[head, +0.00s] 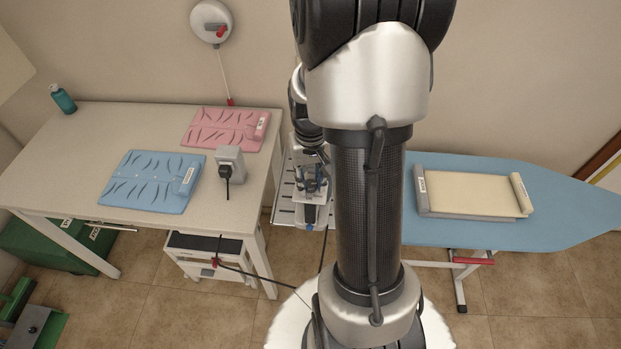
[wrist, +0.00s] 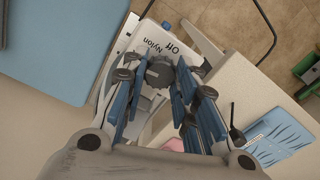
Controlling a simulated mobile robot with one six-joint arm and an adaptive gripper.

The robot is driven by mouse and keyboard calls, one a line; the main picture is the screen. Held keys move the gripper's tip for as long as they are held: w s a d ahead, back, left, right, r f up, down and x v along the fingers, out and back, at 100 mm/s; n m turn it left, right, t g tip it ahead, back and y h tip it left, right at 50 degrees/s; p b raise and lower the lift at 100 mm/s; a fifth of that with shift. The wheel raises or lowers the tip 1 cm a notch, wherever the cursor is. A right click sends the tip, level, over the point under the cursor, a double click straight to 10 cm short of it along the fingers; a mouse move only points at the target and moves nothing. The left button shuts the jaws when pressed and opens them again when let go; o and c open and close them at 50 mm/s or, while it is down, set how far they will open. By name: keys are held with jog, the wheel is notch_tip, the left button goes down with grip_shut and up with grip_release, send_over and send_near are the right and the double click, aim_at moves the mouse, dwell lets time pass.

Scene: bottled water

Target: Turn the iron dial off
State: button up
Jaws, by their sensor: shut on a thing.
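The iron (wrist: 172,38) shows in the wrist view as a white surface printed with "Off" and "Nylon". Its dark grey dial (wrist: 159,72) sits just below these words. My gripper (wrist: 160,75) reaches down over the iron, with blue and black fingers on both sides of the dial, shut on it. The fingers hide parts of the dial, and I cannot tell which setting it points to. In the head view my gripper (head: 312,182) is at the iron, between the two tables; my arm hides much of that area.
A blue ironing board (head: 450,232) at right carries a cream pad (head: 470,194).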

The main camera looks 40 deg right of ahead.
jog(key=shift+c, duration=0.6)
jog(key=shift+m, duration=0.4)
jog(key=m, duration=0.2)
jog(key=shift+m+p, duration=0.6)
jog(key=shift+m, duration=1.8)
